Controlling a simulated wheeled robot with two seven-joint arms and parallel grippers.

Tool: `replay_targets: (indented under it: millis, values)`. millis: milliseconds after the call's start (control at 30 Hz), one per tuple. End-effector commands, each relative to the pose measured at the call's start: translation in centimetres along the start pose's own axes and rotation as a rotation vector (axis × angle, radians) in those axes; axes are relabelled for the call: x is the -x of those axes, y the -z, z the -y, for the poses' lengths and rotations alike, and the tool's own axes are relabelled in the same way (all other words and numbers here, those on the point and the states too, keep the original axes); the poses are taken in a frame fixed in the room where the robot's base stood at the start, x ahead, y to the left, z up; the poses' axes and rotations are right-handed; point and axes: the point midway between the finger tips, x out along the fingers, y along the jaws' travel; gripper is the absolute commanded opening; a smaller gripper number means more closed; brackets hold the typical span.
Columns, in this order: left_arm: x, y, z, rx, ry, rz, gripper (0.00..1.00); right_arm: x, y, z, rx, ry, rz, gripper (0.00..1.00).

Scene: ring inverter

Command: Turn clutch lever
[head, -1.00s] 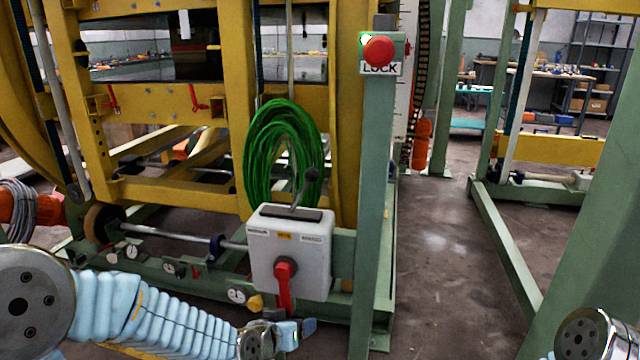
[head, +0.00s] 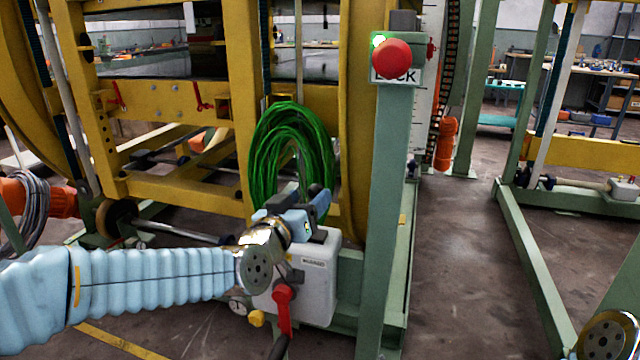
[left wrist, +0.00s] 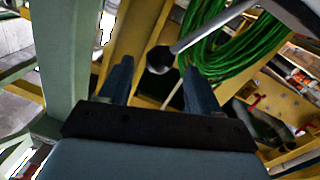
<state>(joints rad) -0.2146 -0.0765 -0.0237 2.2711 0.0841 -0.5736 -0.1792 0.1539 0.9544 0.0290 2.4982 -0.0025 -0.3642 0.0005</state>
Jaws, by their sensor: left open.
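A lever with a grey rod and black ball knob (left wrist: 160,60) shows in the left wrist view, its knob seen between the fingers of my left gripper (left wrist: 155,67). The fingers are open; whether they touch the knob I cannot tell. In the head view my left gripper (head: 300,197) is over the top of the grey control box (head: 318,262) and hides the knob. A red rotary handle (head: 283,308) points down on the box front. My right gripper is out of view.
A green cable coil (head: 262,150) hangs just behind the box on a yellow frame (head: 180,190). A green post (head: 393,200) with a red button (head: 391,56) stands right of the box. The floor further right (head: 450,250) is clear.

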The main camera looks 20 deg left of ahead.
Motion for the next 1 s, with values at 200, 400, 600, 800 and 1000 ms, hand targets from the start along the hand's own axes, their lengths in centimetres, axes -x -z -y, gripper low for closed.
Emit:
replay_targets:
  millis: [200,400,600,800,1000]
  values:
    - [-4.3,0.1,-0.1,-0.001,-0.001,0.002,0.63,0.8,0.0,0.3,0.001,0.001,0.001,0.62]
    - [-6.1,0.0,0.0,-0.001,0.0,0.001,0.63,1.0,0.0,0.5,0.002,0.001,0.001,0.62]
    - [-6.3,-0.1,0.0,-0.001,-0.001,0.001,0.63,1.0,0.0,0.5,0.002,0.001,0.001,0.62]
    - [-6.3,-0.1,0.0,-0.001,-0.001,0.001,0.48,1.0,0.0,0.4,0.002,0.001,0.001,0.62]
    - [-6.3,-0.1,-0.1,-0.001,-0.001,0.001,0.17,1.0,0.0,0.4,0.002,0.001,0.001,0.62]
